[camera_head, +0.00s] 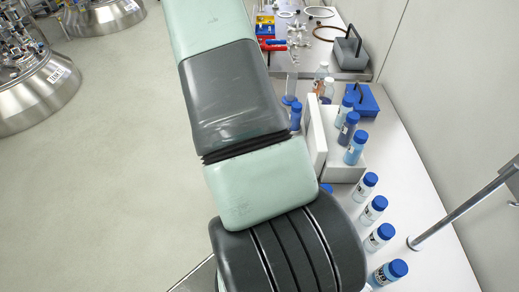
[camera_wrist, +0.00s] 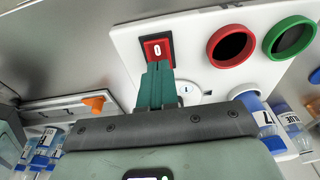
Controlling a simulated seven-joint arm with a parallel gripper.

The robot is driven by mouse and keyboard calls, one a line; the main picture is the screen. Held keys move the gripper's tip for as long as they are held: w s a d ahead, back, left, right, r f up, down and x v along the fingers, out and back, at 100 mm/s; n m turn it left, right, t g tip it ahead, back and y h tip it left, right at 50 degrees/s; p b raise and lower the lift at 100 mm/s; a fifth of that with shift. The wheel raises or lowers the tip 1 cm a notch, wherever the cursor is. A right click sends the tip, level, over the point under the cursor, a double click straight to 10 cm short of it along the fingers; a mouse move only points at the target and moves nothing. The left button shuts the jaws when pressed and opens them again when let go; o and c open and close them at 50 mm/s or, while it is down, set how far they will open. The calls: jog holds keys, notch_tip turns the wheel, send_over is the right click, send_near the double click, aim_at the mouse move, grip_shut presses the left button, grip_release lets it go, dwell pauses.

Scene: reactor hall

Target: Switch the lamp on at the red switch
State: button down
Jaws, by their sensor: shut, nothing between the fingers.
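The red switch (camera_wrist: 157,48) is a red rocker marked 0 in a dark frame on a white panel (camera_wrist: 190,32), in the wrist view at upper middle. My gripper (camera_wrist: 157,66) is shut and empty. Its green fingertips overlap the lower part of the switch in the picture; I cannot tell whether they touch it. The lower part of the rocker is hidden behind the fingers. No lamp is recognisable in either view. In the head view my arm covers the middle and the gripper is not seen.
A red ring (camera_wrist: 231,46) and a green ring (camera_wrist: 290,37) sit right of the switch on the panel. Blue-capped bottles (camera_head: 373,208) stand along the bench (camera_head: 425,225). A blue box (camera_head: 365,100) and a metal stand rod (camera_head: 455,212) are nearby. Open floor lies left.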

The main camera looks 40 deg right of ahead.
notch_tip(320, 180, up, 13)
jog(key=w+a, duration=0.1)
jog(key=shift+w+a+f, duration=0.15)
jog(key=shift+w+a, duration=0.05)
jog(key=shift+s+d, duration=0.45)
jog(key=shift+f, duration=0.2)
jog(key=f, duration=0.4)
jog(key=s+d+f, duration=0.1)
jog(key=f, duration=0.8)
jog(key=shift+s+d+f, duration=0.25)
jog(key=shift+s+f, duration=0.05)
